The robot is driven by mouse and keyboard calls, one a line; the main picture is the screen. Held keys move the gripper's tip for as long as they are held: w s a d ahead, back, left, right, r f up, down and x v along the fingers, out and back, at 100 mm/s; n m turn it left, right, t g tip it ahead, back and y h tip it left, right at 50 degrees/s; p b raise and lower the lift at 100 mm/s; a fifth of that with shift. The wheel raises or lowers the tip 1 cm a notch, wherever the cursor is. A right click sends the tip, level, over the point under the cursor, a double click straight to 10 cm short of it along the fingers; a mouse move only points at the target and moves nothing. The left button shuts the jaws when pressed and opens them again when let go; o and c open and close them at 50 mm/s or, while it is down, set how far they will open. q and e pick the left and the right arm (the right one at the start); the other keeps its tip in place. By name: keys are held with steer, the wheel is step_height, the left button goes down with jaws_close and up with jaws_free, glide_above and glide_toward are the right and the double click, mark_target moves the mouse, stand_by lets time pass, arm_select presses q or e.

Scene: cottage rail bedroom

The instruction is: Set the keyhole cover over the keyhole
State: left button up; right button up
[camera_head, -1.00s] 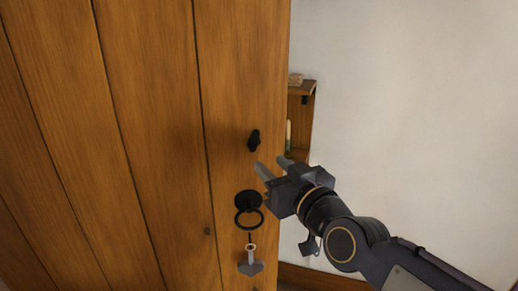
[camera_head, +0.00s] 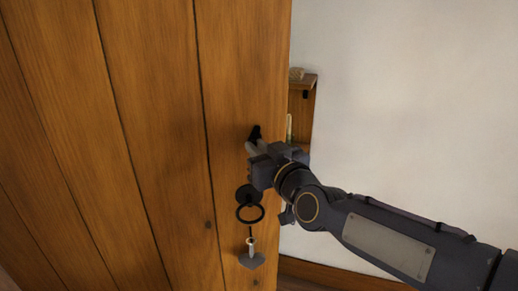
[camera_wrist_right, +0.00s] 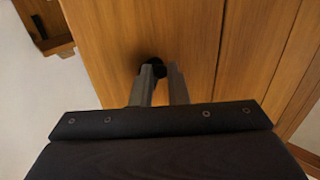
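A small black fitting (camera_head: 255,132), which looks like the keyhole cover, is on the wooden door (camera_head: 150,120) near its right edge. My right gripper (camera_head: 252,146) is just below it in the head view, its fingertips close to it. In the right wrist view, the black fitting (camera_wrist_right: 155,66) shows at and between the tips of the two fingers (camera_wrist_right: 161,75), partly hidden by the left one. The fingers stand apart with a gap; I cannot tell whether they touch the fitting. The keyhole itself cannot be made out. My left gripper is not in view.
Below the gripper, a black ring handle (camera_head: 250,212) hangs from a round plate on the door. A grey pendant (camera_head: 252,260) hangs under it. A small wooden shelf (camera_head: 302,82) stands behind the door's edge, beside a bare white wall (camera_head: 420,100).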

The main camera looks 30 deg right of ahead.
jaws_close()
steer(key=n+p, duration=0.1)
steer(key=n+g+p, duration=0.1)
steer(key=n, duration=0.1)
steer(key=shift+s+d+p, duration=0.2)
steer(key=shift+d+p, duration=0.2)
steer(key=o, duration=0.6)
jaws_free()
